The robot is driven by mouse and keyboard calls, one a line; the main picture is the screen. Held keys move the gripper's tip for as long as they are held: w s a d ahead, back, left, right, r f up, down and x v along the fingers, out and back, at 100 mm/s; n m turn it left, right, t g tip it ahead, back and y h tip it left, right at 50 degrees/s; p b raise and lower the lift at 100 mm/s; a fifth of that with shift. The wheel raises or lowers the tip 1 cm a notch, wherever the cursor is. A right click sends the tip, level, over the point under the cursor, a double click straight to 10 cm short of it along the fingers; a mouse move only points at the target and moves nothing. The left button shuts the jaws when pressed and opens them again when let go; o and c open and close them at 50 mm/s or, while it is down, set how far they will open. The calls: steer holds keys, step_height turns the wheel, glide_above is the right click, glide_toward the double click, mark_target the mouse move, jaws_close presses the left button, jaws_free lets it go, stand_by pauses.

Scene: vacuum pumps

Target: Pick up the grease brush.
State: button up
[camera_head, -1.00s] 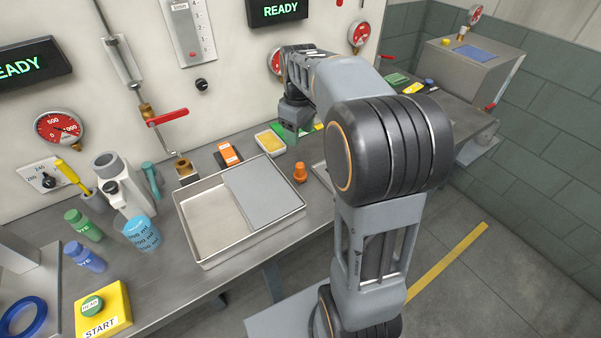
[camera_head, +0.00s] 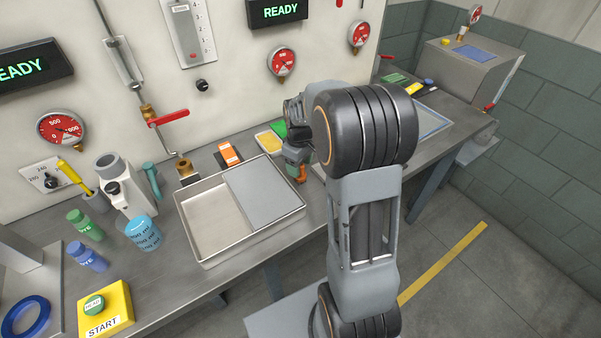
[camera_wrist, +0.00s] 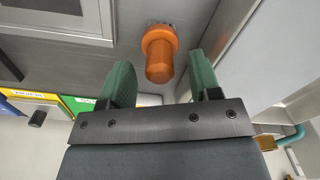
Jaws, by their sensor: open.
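An orange stubby, handle-like piece (camera_head: 302,174) with a wider collar stands on the bench right of the metal tray. In the wrist view, the orange piece (camera_wrist: 159,60) shows between my finger tips, with a grey, rough patch at its far end. My gripper (camera_wrist: 161,72) is open, its two green fingers on either side of the piece with gaps showing. In the head view, my gripper (camera_head: 297,153) is at the piece and partly hides it. A yellow-handled tool (camera_head: 75,177) stands in a grey cup at the left. I cannot tell for certain which is the grease brush.
The metal tray (camera_head: 190,212) with a grey plate (camera_head: 265,193) lies left of my gripper. A yellow-filled dish (camera_head: 268,142) and an orange device (camera_head: 228,155) lie behind it. The gauge wall stands close behind the bench. Bottles and a beaker (camera_head: 142,232) stand left.

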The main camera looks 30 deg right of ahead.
steer(key=shift+f, duration=0.65)
steer(key=shift+c, duration=0.2)
steer(key=c, duration=1)
steer(key=shift+r, duration=0.15)
steer(key=shift+r, duration=0.55)
steer(key=s+a+r, duration=0.3)
steer(key=r, duration=0.1)
steer(key=s+a+r+b, duration=0.1)
steer(key=s+a+r, duration=0.1)
steer(key=s+r, duration=0.1)
steer(key=s+a+r+b, duration=0.1)
steer(key=s+a+r, duration=0.2)
steer(key=s+r, duration=0.1)
steer(key=shift+s+a+r, duration=0.35)
steer(key=shift+s, duration=0.15)
